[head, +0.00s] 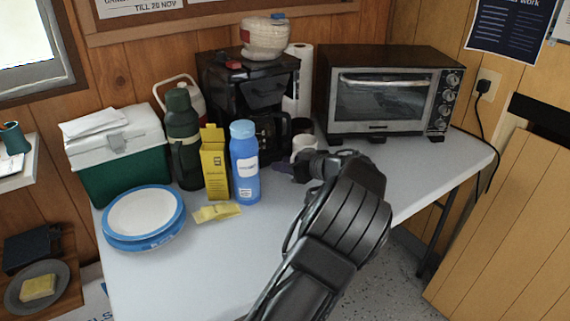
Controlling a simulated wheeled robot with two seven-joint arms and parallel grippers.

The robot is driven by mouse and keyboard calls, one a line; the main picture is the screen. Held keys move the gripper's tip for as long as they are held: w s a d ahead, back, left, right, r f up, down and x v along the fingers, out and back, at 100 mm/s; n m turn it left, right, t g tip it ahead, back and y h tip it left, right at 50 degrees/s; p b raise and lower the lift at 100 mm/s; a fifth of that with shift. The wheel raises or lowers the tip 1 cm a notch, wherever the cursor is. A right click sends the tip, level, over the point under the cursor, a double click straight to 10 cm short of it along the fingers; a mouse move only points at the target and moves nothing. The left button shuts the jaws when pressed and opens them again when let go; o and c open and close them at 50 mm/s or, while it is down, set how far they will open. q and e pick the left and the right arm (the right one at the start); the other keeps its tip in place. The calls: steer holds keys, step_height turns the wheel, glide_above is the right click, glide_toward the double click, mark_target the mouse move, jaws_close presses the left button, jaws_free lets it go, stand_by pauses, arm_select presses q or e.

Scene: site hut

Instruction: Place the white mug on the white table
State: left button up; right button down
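The white mug (304,142) stands on the white table (225,260), in front of the black coffee maker and left of the toaster oven.
A blue bottle (245,163), yellow box (215,165), green flask (183,140) and cooler (118,155) stand left of the gripper. Blue-rimmed plates (144,215) lie at front left. The toaster oven (385,95) and coffee maker (235,90) stand behind. The table's front middle is clear.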

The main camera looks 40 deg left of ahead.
arm_select(q)
steer(key=shift+d, duration=0.15)
steer(key=v, duration=1.1)
steer(key=shift+d+r, duration=0.2)
steer(key=shift+d, duration=0.15)
stand_by(0.4)
